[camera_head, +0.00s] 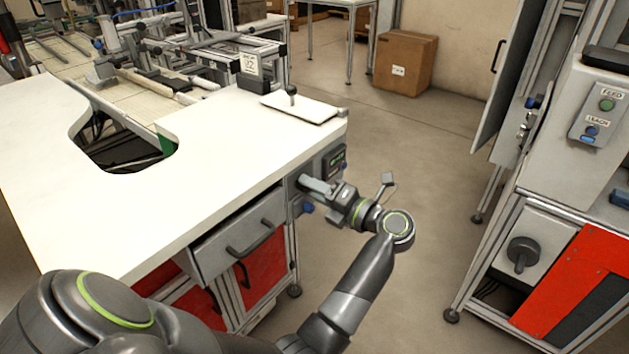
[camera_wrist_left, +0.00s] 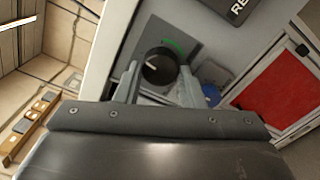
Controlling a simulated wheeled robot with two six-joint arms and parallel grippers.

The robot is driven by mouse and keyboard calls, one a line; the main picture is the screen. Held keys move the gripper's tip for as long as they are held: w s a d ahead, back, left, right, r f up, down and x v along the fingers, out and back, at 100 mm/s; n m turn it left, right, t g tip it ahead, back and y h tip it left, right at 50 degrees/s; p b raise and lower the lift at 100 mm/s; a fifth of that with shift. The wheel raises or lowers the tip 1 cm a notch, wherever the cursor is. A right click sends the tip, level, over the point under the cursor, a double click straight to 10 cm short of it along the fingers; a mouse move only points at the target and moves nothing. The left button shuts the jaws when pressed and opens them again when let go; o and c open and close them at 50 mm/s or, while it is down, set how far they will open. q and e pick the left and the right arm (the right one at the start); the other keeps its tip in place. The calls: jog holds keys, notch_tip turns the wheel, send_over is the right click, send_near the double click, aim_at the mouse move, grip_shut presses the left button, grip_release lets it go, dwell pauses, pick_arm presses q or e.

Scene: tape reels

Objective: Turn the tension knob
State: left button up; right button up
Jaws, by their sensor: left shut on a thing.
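A round black knob with a white pointer line (camera_wrist_left: 158,66) sits on a grey panel in the left wrist view, with a green mark beside it. My left gripper (camera_head: 306,184) is at the end face of the white-topped bench. In the wrist view, its two fingers (camera_wrist_left: 158,78) stand on either side of the knob, shut on it. The pointer line points left and a little down there. In the head view the gripper hides the knob. My right gripper is not in view.
The bench top (camera_head: 215,150) is above and left of the gripper, with an open grey drawer (camera_head: 238,240) below. A machine with another black knob (camera_head: 522,253) stands right, across clear floor.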

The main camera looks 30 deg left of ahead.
pick_arm(q)
jog(key=shift+w+r+m+p, duration=0.1)
jog(key=shift+m+p, duration=4)
jog(key=shift+m, duration=0.3)
jog(key=shift+r+m+p, duration=0.1)
jog(key=shift+m+p, duration=4)
jog(key=shift+m, duration=0.3)
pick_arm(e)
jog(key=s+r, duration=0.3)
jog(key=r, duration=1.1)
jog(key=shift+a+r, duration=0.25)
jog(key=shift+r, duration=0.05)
pick_arm(q)
jog(key=o, duration=1)
jog(key=shift+d, duration=0.15)
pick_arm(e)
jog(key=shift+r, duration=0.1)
